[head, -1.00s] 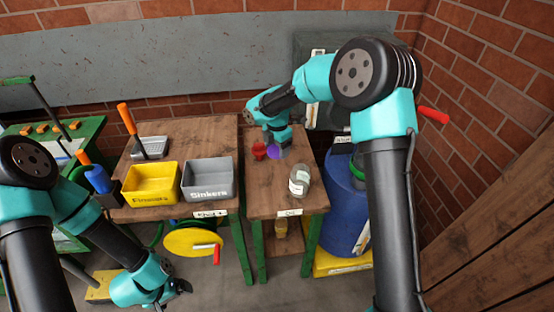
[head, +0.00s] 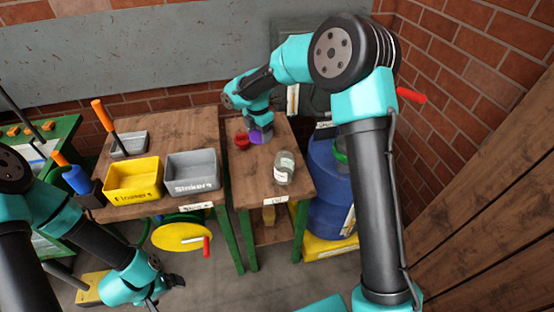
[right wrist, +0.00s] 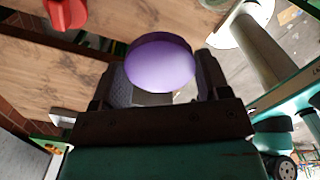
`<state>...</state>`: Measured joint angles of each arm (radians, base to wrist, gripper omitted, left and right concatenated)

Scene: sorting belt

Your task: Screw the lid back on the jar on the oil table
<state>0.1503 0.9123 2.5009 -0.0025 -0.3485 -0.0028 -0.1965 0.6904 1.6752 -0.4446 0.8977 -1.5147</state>
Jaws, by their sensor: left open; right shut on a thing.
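The clear glass jar (head: 284,168) with a white label stands upright on the oil table (head: 262,190), near its front right; no lid shows on it. The round purple lid (head: 257,137) is between the fingers of my right gripper (head: 262,132), which is shut on it at the back of the table, behind and left of the jar. The lid (right wrist: 160,64) shows large in the right wrist view. How high it is above the wood is hard to tell. My left gripper (head: 160,294) is open and empty, low at the front left, far from the jar.
A red object (head: 242,140) sits just left of the lid on the oil table. The neighbouring table holds a yellow bin (head: 133,180) and a grey bin (head: 192,172). A blue barrel (head: 330,190) stands right of the oil table. The wood around the jar is clear.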

